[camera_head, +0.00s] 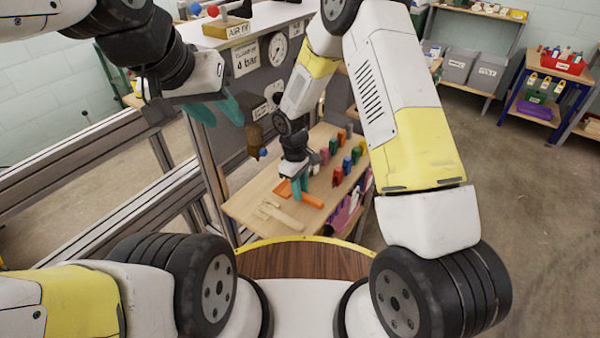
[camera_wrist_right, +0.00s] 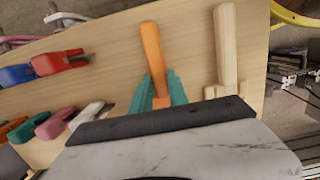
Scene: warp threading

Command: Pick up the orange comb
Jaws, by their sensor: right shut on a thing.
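The orange comb (camera_head: 312,200) lies on the wooden table board, and my right gripper (camera_head: 299,188) reaches down onto it. In the right wrist view, the comb's orange handle (camera_wrist_right: 152,50) sticks out beyond the teal fingers (camera_wrist_right: 159,92). The fingers are shut on the comb, one on each side. Part of the comb is hidden by the gripper. I cannot tell whether it is clear of the board. My left gripper (camera_head: 216,111) is open and empty, high at the left near the metal frame.
A pale wooden comb (camera_head: 280,214) lies beside the orange one and shows in the right wrist view (camera_wrist_right: 226,50). Several coloured tools (camera_head: 338,175) stand to the right on the board (camera_head: 248,200). A panel with a gauge (camera_head: 277,50) rises behind.

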